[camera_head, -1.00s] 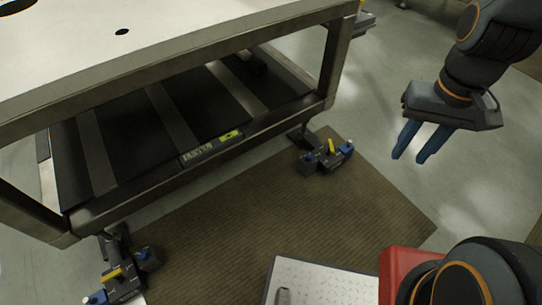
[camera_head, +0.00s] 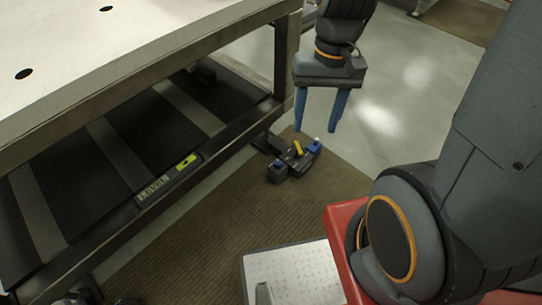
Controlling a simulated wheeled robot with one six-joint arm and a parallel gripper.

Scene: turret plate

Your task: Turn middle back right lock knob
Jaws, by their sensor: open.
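A dark lock unit (camera_head: 293,164) sits on the floor by the foot of the table's near right leg. It has a yellow handle (camera_head: 297,148) in its middle and a blue knob with a white top (camera_head: 315,144) at its right end. A second blue knob (camera_head: 278,164) is at its left end. I cannot tell for sure which knob is the middle back right one. My gripper (camera_head: 315,128) points down with its two blue fingers apart and empty. In the picture its fingertips are just above the unit; the true height gap is hard to judge.
The white-topped table (camera_head: 120,50) with its metal frame and dark lower shelf (camera_head: 110,130) stands left of my gripper. A brown ribbed mat (camera_head: 215,215) covers the floor. Another lock unit is cut off at the bottom left. Clear grey floor (camera_head: 390,125) lies right.

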